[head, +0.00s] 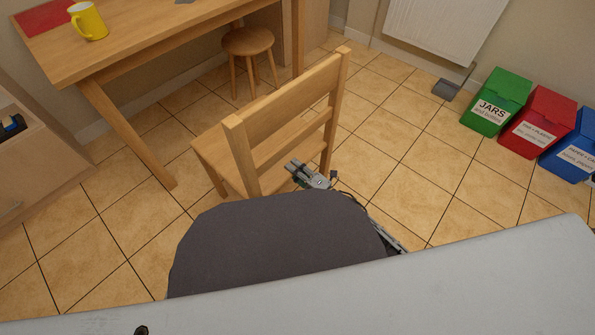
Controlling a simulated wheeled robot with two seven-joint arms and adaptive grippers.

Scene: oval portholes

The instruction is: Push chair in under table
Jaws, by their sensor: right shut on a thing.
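The wooden chair (285,103) stands upright in the middle of the view, with its slatted back toward me. Its seat (212,155) points left toward the wooden table (130,45) at the upper left. The seat appears outside the table's edge, with floor showing between them. My right gripper (306,175) is at the lower part of the chair's back, shut on the chair; its exact contact is hard to see. Part of the seat and the chair's lower legs are hidden. My left gripper is not in view.
A yellow mug (88,21) and red mat (42,16) lie on top. Green (496,102), red (545,119) and blue (575,148) bins stand at right. A cabinet (35,155) is at left. Tiled floor is clear right of the chair.

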